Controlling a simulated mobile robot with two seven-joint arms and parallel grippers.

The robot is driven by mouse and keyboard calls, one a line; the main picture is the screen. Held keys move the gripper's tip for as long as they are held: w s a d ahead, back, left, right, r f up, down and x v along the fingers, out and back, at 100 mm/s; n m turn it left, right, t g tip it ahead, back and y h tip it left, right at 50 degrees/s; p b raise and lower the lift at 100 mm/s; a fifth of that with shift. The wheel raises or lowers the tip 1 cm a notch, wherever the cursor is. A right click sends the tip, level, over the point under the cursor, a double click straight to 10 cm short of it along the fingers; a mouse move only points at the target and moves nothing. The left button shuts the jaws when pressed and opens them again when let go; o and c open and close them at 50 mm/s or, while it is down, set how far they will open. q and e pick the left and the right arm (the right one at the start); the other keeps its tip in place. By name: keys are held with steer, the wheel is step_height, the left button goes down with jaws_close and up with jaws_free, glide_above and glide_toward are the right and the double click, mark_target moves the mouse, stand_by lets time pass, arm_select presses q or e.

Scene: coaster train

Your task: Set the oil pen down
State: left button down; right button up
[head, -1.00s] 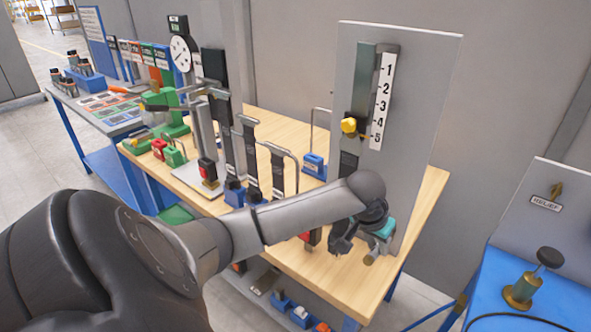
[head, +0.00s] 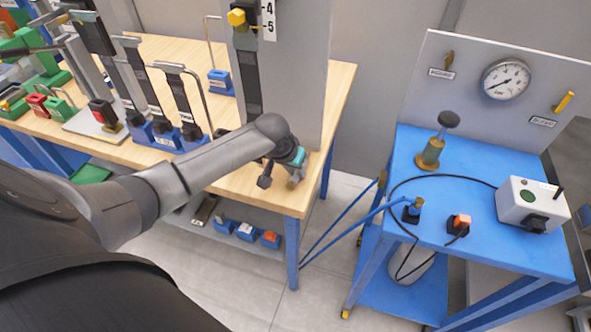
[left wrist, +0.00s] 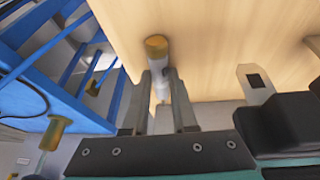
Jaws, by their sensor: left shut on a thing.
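The oil pen (left wrist: 157,55) is a pale cylinder with an amber end, seen in the left wrist view. My left gripper (left wrist: 159,88) is shut on it, with a finger on either side. In the head view the left gripper (head: 291,168) is low over the right front corner of the wooden bench (head: 330,93). The pen's amber end (head: 293,183) shows just below it. I cannot tell whether the pen touches the bench top. My right gripper is not in view.
A grey upright board (head: 293,80) stands right behind the left gripper. Black clamps on blue bases (head: 190,140) stand to the left. A blue cart (head: 400,160) with a gauge (head: 505,80) and a white box (head: 530,203) is at the right, across a floor gap.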

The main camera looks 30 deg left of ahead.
arm_select(q)
steer(key=c, duration=0.7)
jaws_free()
steer(key=shift+s+r, duration=0.15)
steer(key=shift+r, duration=0.3)
steer(key=p+v, duration=0.3)
steer(key=v, duration=0.8)
steer(key=shift+r, duration=0.1)
